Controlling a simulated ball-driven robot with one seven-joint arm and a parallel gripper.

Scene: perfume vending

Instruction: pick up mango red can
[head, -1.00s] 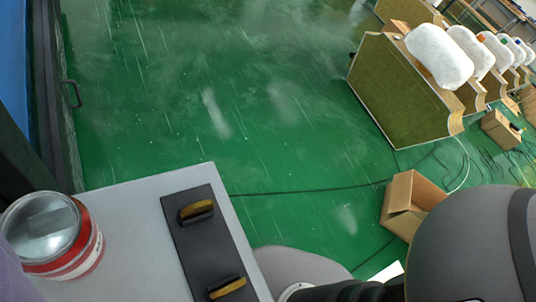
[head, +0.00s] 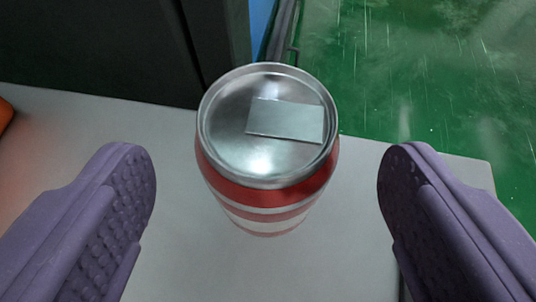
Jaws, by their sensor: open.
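A red can (head: 268,165) with pale bands and a silver lid with a tab stands upright on a light grey tabletop (head: 180,255). It is in the middle of the head view, near the far edge of the tabletop. My gripper (head: 267,165) is open, with one purple finger to the left of the can and one to the right. There is a clear gap between each finger and the can, and neither touches it. The can's lower part is seen only at a steep angle from above.
A dark wall or cabinet (head: 100,45) rises behind the tabletop on the left. An orange object (head: 4,114) shows at the left edge. The tabletop ends on the right, with green floor (head: 420,80) beyond it.

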